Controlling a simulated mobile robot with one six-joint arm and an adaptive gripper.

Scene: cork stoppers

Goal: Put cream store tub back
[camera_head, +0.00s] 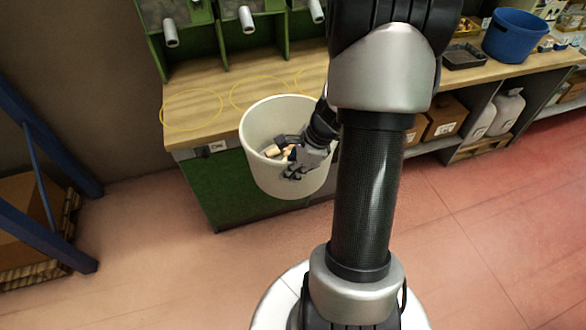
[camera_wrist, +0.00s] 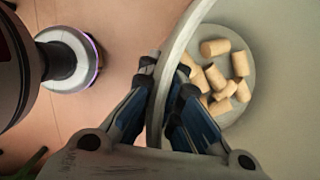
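The cream tub (camera_head: 264,178) is a large round open tub in front of the workbench's front edge, overlapping the bench in the head view. It is slightly tilted and seems to be off the floor. Several cork stoppers (camera_head: 274,151) lie on its bottom; they also show in the wrist view (camera_wrist: 215,75). My gripper (camera_head: 293,166) is at the tub's near right side. In the wrist view my gripper (camera_wrist: 167,70) has one finger on each side of the tub wall (camera_wrist: 178,42), closed on it. The exact finger contact is partly hidden.
The wooden bench top (camera_head: 185,85) carries yellow ring outlines, one (camera_head: 162,112) bare at left and another (camera_head: 232,93) behind the tub. Green dispensers with grey spouts (camera_head: 246,20) stand behind. A blue tub (camera_head: 514,36) and black tray (camera_head: 463,56) are at right.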

